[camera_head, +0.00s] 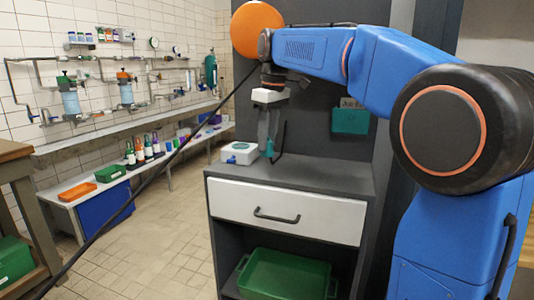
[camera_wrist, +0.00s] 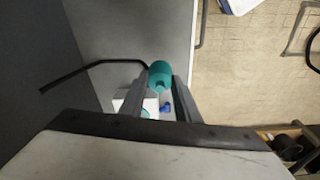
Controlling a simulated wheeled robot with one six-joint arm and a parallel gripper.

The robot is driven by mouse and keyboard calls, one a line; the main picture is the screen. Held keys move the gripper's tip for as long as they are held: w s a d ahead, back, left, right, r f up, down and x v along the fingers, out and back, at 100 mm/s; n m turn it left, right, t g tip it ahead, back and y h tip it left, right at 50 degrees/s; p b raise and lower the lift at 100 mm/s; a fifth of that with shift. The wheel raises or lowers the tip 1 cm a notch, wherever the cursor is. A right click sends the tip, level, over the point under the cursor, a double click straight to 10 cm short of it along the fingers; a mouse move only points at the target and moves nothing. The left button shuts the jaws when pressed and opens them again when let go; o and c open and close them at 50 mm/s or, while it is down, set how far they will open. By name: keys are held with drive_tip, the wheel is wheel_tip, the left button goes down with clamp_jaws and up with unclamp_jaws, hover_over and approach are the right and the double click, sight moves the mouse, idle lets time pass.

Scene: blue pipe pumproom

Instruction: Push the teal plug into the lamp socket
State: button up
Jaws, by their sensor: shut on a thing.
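The teal plug (camera_head: 269,149) is held upright between the fingertips of my gripper (camera_head: 268,138), just above the cabinet top. A dark bent cord or rod (camera_head: 282,140) stands beside it. In the wrist view the teal plug (camera_wrist: 160,74) sits between the tips of my gripper (camera_wrist: 162,82), and the dark cord runs off to the left. A white box (camera_head: 238,152) with blue and teal parts on its top, seemingly the lamp socket, stands left of the plug. In the wrist view this white box (camera_wrist: 122,101) is partly hidden by my fingers. The plug appears apart from it.
The dark grey cabinet top (camera_head: 315,175) is mostly clear. A grey back panel (camera_head: 325,80) rises behind, with a teal holder (camera_head: 350,121) on it. A white drawer (camera_head: 290,209) is shut; a green crate (camera_head: 285,275) lies below. A long black cable crosses the head view.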

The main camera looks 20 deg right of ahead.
wheel_tip(320, 180, up, 13)
idle(0.3)
idle(0.4)
